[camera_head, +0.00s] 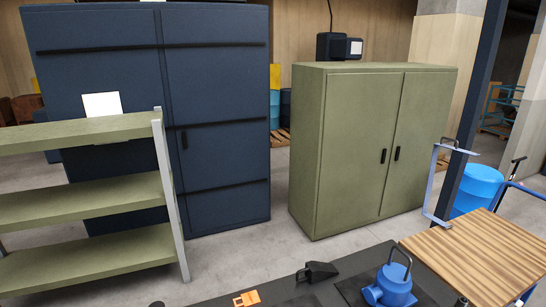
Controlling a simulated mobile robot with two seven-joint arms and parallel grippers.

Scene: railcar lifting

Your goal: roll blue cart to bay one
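A cart with a striped wooden deck (480,252) and blue tube rails stands at the lower right, cut off by the right and bottom edges. It is the only cart I see that fits the blue cart. A pale blue upright frame stands at its far left corner and a blue rail with a dark grip at its far right. Its wheels are hidden. No marking that I can read as bay one shows. Neither of my grippers can be made out in the head view.
A dark surface at the bottom holds a blue device (390,287) with a black handle, a black wedge-like piece (317,271) and an orange piece (247,299). Green shelves (85,205), a navy cabinet (215,130), a green cabinet (355,150) and a blue drum (477,187) stand beyond. Floor between the cabinets is clear.

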